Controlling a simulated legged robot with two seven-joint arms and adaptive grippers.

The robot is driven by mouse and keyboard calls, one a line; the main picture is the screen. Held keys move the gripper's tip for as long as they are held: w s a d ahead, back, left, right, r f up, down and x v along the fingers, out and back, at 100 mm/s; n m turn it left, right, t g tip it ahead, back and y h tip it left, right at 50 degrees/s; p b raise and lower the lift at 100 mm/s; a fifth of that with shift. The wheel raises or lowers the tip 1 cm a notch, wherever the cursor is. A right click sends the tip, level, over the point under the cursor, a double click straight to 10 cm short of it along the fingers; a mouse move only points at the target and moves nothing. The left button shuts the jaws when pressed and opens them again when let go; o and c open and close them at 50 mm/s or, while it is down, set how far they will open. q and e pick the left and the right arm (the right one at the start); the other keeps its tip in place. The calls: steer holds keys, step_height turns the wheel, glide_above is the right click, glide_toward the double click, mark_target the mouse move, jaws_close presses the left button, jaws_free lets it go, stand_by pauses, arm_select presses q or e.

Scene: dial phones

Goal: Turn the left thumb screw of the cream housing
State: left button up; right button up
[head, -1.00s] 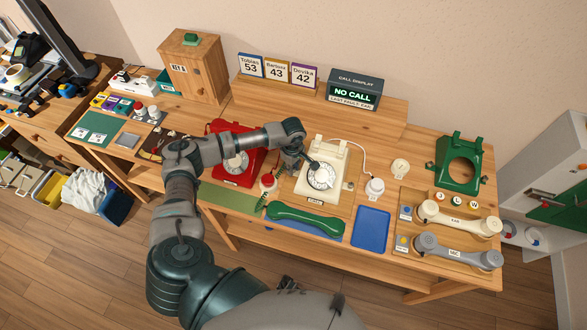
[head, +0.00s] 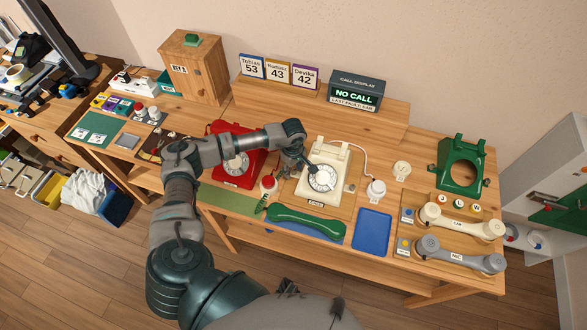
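The cream housing (head: 330,162) is a dial phone body with a round white dial (head: 322,178), standing on the middle of the table. My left gripper (head: 299,168) is at its left side, fingers low beside the housing, between it and the red phone. The left thumb screw is hidden behind or too small to make out at my gripper. A small knob (head: 350,188) shows at the housing's right side. Whether my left fingers are open, shut or touching the screw is too small to tell. My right gripper is out of view.
A red phone (head: 222,172) stands close on the left, partly behind my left arm. A green handset (head: 305,222) lies in front. A blue tray (head: 372,231) and an empty green housing (head: 463,181) are on the right.

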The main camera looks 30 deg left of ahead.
mark_target(294, 170)
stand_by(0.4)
arm_select(q)
steer(key=shift+r+n+p, duration=0.1)
steer(key=shift+n+p, duration=0.2)
steer(key=shift+p, duration=0.05)
steer(key=n+p, duration=0.3)
steer(key=n, duration=0.2)
steer(key=n+p, duration=0.2)
steer(key=shift+d+r+n+p, duration=0.1)
steer(key=shift+r+n+p, duration=0.15)
steer(key=shift+n+p, duration=0.1)
steer(key=shift+w+r+n, duration=0.1)
steer(key=shift+r+n, duration=0.2)
steer(key=shift+n, duration=0.25)
step_height(294, 170, up, 16)
steer(key=b, duration=0.1)
steer(key=s+d+h, duration=0.1)
steer(key=d+h, duration=0.2)
steer(key=d, duration=0.5)
steer(key=s+d+r+h, duration=0.1)
steer(key=d+h, duration=0.3)
steer(key=d, duration=0.4)
steer(key=s+d+h, duration=0.2)
steer(key=d+h, duration=0.2)
steer(key=d, duration=0.4)
steer(key=shift+s+d+r+n+t, duration=0.2)
steer(key=shift+s+d+n+t, duration=0.05)
steer(key=shift+n+t, duration=0.05)
